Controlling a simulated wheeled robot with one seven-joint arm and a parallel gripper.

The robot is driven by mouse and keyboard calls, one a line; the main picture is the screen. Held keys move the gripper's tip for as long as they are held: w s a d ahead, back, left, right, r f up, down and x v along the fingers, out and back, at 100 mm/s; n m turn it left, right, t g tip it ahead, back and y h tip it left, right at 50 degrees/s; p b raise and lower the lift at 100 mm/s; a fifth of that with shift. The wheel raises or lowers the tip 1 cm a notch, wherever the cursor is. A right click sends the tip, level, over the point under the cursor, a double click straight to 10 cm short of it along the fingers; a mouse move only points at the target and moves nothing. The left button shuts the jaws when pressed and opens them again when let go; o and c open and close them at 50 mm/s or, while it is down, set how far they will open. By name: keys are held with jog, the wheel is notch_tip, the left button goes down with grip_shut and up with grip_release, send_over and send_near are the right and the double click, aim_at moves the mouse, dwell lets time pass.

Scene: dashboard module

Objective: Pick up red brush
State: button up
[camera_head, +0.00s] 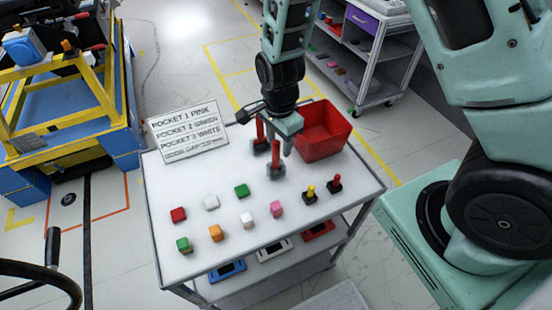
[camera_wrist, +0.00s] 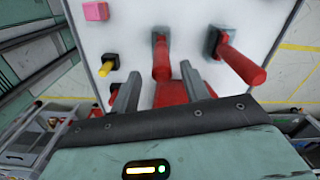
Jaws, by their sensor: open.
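Two red-handled brushes with dark grey heads stand upright on the white cart top. The nearer brush (camera_head: 276,158) is in front of my gripper (camera_head: 281,143) in the head view. The other brush (camera_head: 260,133) stands farther back and to the left. In the wrist view, the nearer brush's handle (camera_wrist: 161,62) shows between the two fingers of my gripper (camera_wrist: 159,70), which are apart. The second brush (camera_wrist: 242,66) leans across the view at right, outside the fingers. I cannot tell whether the fingertips are level with the handle.
A red bin (camera_head: 327,133) stands behind and right of the brushes. Several coloured blocks, including a pink block (camera_head: 276,208), lie toward the front. Two small items with yellow and red tops (camera_head: 310,191) (camera_head: 335,183) stand at right. A text sign (camera_head: 187,134) stands at back left.

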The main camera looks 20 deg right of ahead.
aim_at(277, 153)
jog(key=shift+w+a+f+p, duration=0.15)
jog(key=shift+f+p, duration=0.4)
jog(key=shift+f, duration=0.65)
jog(key=shift+s+a+f+p, duration=0.1)
jog(key=shift+f+p, duration=0.45)
jog(key=shift+f, duration=0.65)
grip_shut()
